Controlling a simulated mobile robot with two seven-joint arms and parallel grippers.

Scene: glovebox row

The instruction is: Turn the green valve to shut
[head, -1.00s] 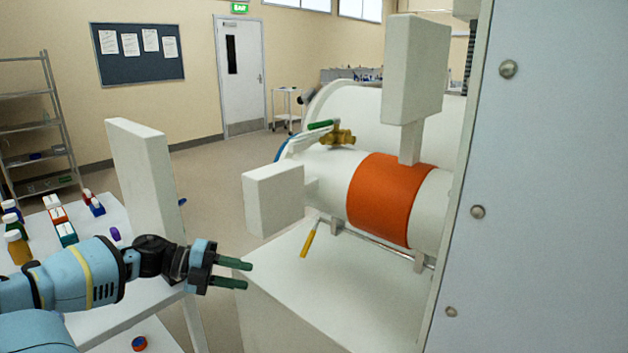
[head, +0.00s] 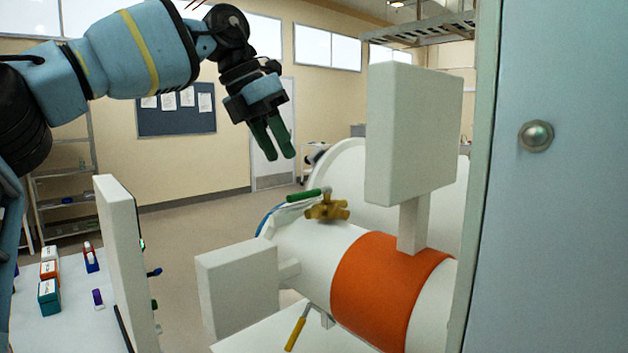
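The green valve has a green lever handle (head: 307,195) on a brass body (head: 327,208). It sits on top of the white cylinder (head: 312,250), left of its orange band. The handle lies roughly level and points left from the body. My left gripper (head: 280,157) hangs in the air above and slightly left of the valve in the picture, its dark green fingers pointing down. The fingers are apart with nothing between them, and clear of the handle. My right gripper is not in view.
A white upright box (head: 415,135) stands on a post right of the valve, and another white box (head: 238,287) is in front. The orange band (head: 385,290) wraps the cylinder. A yellow-handled lever (head: 295,333) hangs below. A grey panel (head: 560,230) fills the right side.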

